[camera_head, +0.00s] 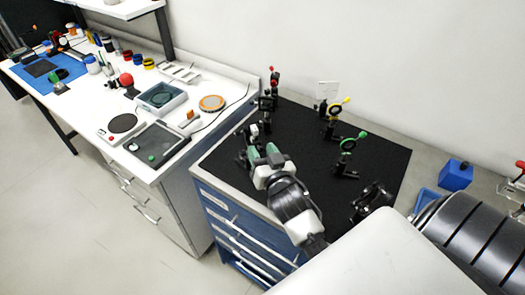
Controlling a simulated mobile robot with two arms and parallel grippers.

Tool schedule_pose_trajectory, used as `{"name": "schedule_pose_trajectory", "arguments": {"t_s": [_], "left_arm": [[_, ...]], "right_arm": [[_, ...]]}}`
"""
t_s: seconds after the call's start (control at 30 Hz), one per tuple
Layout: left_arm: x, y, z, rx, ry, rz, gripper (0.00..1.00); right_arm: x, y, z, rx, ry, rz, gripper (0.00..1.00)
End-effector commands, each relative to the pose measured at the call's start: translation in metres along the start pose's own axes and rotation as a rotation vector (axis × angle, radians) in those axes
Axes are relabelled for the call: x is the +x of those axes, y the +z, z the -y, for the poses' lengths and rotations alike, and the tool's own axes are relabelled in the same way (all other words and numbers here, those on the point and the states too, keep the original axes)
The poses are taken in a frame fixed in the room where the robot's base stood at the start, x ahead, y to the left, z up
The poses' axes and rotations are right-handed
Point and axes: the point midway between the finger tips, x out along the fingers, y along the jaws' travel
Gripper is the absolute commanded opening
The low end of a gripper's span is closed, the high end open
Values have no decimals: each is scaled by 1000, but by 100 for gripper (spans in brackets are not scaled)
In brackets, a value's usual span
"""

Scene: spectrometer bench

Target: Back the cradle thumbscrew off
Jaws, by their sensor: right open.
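My right gripper (262,153) reaches in from the lower right over the black breadboard (300,125). Its green-tipped fingers are open near the board's left edge, with nothing seen between them. A post mount with a red knob (273,72) stands just behind the fingers. A mount with a yellow knob (346,100) and one with a green knob (362,135) stand to the right. A dark mount (370,201) sits at the board's front right. I cannot tell which part is the cradle thumbscrew; it is too small or hidden. My left gripper is out of view.
A blue block (456,175) stands right of the breadboard. The breadboard between the mounts is mostly clear.

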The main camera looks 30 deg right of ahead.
Motion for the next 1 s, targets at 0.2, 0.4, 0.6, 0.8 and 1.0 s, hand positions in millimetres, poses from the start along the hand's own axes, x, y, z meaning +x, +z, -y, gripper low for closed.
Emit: {"name": "schedule_pose_trajectory", "arguments": {"t_s": [0.2, 0.4, 0.6, 0.8, 1.0], "left_arm": [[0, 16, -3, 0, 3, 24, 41], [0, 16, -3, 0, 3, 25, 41], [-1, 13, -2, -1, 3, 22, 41], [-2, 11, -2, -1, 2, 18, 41], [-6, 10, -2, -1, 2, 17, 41]], "right_arm": [[0, 0, 0, 0, 0, 0, 28], [0, 0, 0, 0, 0, 0, 0], [0, 0, 0, -8, 0, 0, 0], [0, 0, 0, -68, 0, 1, 0], [0, 0, 0, -202, -1, 2, 0]]}}
